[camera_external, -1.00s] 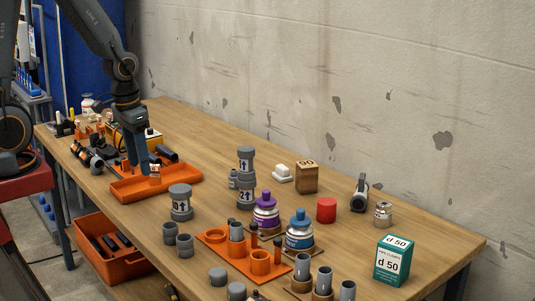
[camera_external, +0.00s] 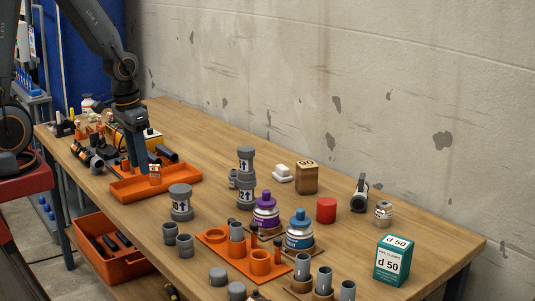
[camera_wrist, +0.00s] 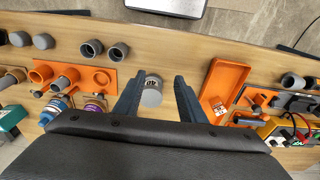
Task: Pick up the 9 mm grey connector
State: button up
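I cannot read a 9 mm mark on any grey connector.
The orange tray (camera_external: 125,190) holds a small labelled item (camera_external: 155,175). An orange holder (camera_external: 215,240) with grey pieces, purple (camera_external: 265,212) and blue (camera_external: 299,235) bottles crowd the right. Dark tools and a yellow box (camera_external: 152,136) lie behind my gripper.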

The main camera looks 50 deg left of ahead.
jog(key=n+t+y+b, duration=0.1)
jog(key=n+t+b, duration=0.1)
jog(key=n+t, duration=0.15)
send_near(233, 170)
jog(key=w, duration=0.1)
jog(key=shift+s+p+x, duration=0.15)
jog(key=shift+p+x, duration=0.3)
jog(key=shift+x, duration=1.5)
jog(key=shift+s+p+x, duration=0.1)
jog(key=shift+p+x, duration=0.35)
jog(key=shift+x, duration=1.5)
jog(key=shift+f, duration=0.1)
jog(key=shift+c, duration=0.2)
grip_shut()
